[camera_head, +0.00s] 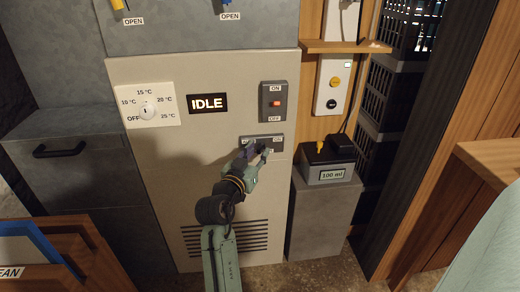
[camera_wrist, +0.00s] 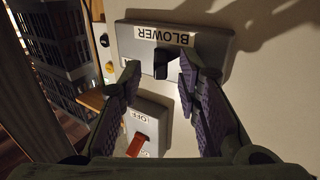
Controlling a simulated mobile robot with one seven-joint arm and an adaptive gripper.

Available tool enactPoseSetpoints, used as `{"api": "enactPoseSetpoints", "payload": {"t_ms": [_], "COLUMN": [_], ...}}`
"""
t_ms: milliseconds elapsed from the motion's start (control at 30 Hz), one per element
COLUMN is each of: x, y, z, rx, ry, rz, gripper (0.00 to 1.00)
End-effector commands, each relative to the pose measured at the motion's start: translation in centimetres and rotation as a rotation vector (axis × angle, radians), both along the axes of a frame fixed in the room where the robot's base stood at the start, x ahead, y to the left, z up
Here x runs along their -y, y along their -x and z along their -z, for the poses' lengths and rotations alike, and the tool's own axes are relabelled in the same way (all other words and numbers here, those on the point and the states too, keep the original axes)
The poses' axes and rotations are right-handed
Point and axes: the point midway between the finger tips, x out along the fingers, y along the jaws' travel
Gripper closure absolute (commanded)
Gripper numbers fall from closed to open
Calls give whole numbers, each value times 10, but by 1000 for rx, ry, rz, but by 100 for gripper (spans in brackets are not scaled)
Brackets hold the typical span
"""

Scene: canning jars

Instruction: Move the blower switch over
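The blower switch (camera_wrist: 180,42) is a grey plate labelled BLOWER with a short black knob (camera_wrist: 161,63). It shows upside down in the wrist view. In the head view the blower switch (camera_head: 250,138) sits low on the pale cabinet front, with an ON label at its right end; my gripper hides much of it. My gripper (camera_head: 259,153) is at the plate. In the wrist view my gripper (camera_wrist: 160,74) is open, with one fingertip on each side of the knob. The right fingertip looks nearer to the knob; I cannot tell whether it touches.
A red ON/OFF switch (camera_head: 277,103) is just above; it also shows in the wrist view (camera_wrist: 137,142). An IDLE display (camera_head: 207,103) and temperature dial (camera_head: 147,111) are to the left. A 100 ml device (camera_head: 327,171) on a grey stand (camera_head: 321,215) is close on the right.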

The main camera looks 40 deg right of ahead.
Motion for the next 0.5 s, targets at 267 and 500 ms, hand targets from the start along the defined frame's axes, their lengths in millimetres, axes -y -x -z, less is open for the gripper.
{"api": "enactPoseSetpoints", "payload": {"t_ms": [267,500], "x": [0,0], "y": [0,0], "z": [0,0], "rx": [0,0], "ry": [0,0], "rz": [0,-1], "gripper": [69,84]}}
